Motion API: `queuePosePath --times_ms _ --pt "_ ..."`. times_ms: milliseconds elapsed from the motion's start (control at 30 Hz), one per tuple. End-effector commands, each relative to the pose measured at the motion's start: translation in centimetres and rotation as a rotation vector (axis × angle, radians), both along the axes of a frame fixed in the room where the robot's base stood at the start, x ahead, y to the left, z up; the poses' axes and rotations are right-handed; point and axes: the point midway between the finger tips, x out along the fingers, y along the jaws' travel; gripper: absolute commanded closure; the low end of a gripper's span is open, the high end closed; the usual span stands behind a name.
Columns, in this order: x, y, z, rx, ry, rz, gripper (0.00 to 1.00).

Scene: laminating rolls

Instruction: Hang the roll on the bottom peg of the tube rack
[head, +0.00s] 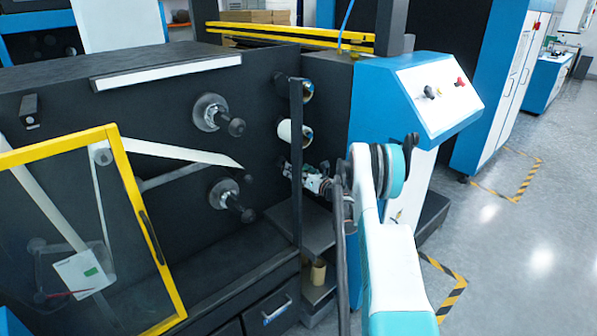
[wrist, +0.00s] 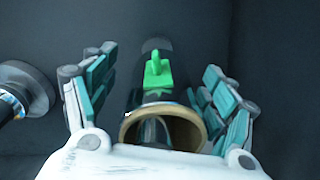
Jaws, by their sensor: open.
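My gripper (head: 312,181) is at the low part of the rack beside the dark panel, partly hidden by a dark upright post. In the wrist view my gripper (wrist: 159,64) is open, with one finger on each side of a dark roll (wrist: 130,97). The roll's brown, hollow rim faces the wrist camera and its body runs away toward the dark wall. A green piece (wrist: 158,74) shows just above the rim; I cannot tell whether it is on the roll or the peg. The bottom peg is not clearly visible. In the head view my gripper hides this roll.
Above my gripper are a white roll (head: 288,130) and a shiny-ended roll (head: 306,90). The dark post (head: 296,160) stands close by. Two hubs (head: 212,112) (head: 224,194) stick out at left. A brown tube (head: 318,272) stands on the lower shelf.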

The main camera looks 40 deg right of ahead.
Motion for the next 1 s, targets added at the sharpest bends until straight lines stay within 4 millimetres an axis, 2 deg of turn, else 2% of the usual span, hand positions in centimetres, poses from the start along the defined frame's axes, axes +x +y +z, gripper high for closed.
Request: queuePosePath --times_ms 33,300,500,867,1000 --pt "0.1 0.2 0.7 0.006 -0.005 0.002 0.22" --pt "-4.8 -0.4 0.5 0.001 -0.006 0.0 0.22" --pt "-7.2 -0.6 0.3 -0.001 -0.007 -0.001 0.22" --pt "-8.2 -0.6 0.3 -0.002 -0.008 0.0 0.22" --pt "-7.9 -0.9 1.8 0.03 -0.018 -0.014 0.22"
